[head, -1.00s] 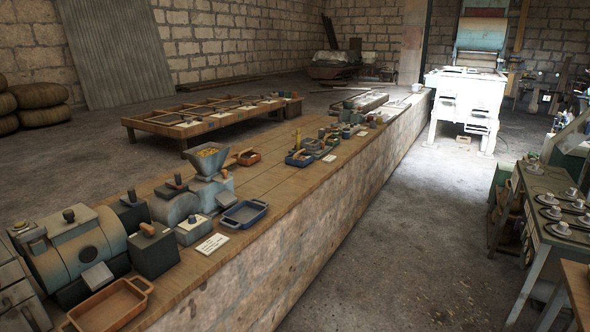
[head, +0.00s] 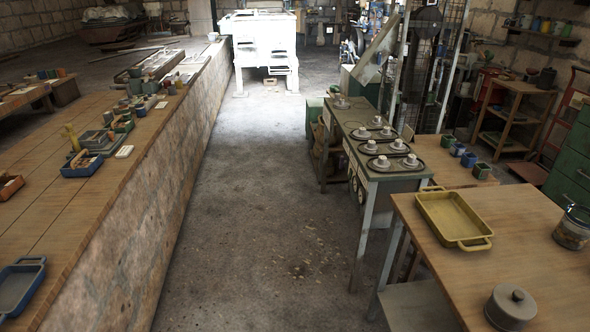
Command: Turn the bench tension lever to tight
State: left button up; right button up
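I cannot make out a tension lever in the head view. A grey-green metal bench (head: 401,186) stands right of centre, with several pale round knobs or hubs (head: 382,162) on its top and dark loops around some of them. Small round dials show on its left side. Neither of my grippers is in view.
A long wood-topped stone counter (head: 150,150) runs along the left, with trays and small parts on it. A wooden table (head: 470,285) with a yellow tray (head: 453,218) and a grey lidded pot (head: 511,307) is at front right.

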aim_at(342, 161)
jog(key=i+z, duration=0.5)
jog(key=i+j+z, duration=0.15)
jog(key=z, duration=0.3)
jog(key=i+j+z, duration=0.3)
jog(key=z, duration=0.15)
jog(key=i+j+z, duration=0.15)
jog(key=j+z, duration=0.15)
jog(key=z, duration=0.15)
